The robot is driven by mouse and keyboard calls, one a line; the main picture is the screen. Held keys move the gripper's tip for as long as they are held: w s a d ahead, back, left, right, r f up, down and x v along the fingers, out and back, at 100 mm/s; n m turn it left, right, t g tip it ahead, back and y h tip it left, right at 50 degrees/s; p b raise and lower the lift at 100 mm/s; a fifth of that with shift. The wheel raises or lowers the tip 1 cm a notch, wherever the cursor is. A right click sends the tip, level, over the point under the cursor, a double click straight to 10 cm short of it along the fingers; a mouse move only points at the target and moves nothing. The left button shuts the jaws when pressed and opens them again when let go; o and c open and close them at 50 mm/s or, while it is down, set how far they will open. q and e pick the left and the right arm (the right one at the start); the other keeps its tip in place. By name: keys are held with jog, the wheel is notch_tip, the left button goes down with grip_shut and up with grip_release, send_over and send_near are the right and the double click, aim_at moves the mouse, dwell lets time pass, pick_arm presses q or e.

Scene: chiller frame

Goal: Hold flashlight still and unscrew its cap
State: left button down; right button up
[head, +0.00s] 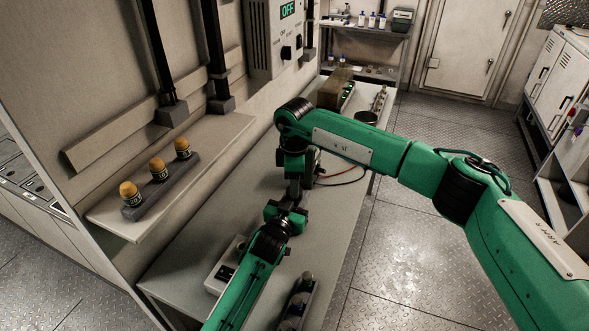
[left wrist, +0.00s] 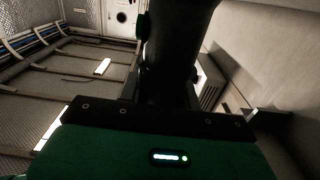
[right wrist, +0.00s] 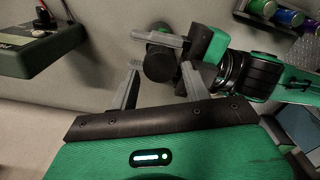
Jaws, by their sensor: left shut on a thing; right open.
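The flashlight (head: 294,188) is a dark cylinder held above the table, small and partly hidden between my two grippers in the head view. In the left wrist view the dark flashlight (left wrist: 178,55) rises large from my left gripper, which is shut on it. My left gripper (head: 288,210) comes in from below left. My right gripper (right wrist: 160,80) is open, and the flashlight's round dark end (right wrist: 158,63) shows between or just beyond its fingertips. I cannot tell whether the fingers touch it. Which part is the cap is not clear.
A grey table (head: 200,245) lies under my arms. It bears a pale control box (head: 222,278) and a dark rack (head: 297,305) near the front. A shelf at left holds a rack (head: 162,187) with three orange-topped items. A wall panel (head: 275,40) reads OFF.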

jog(key=shift+f, duration=1.05)
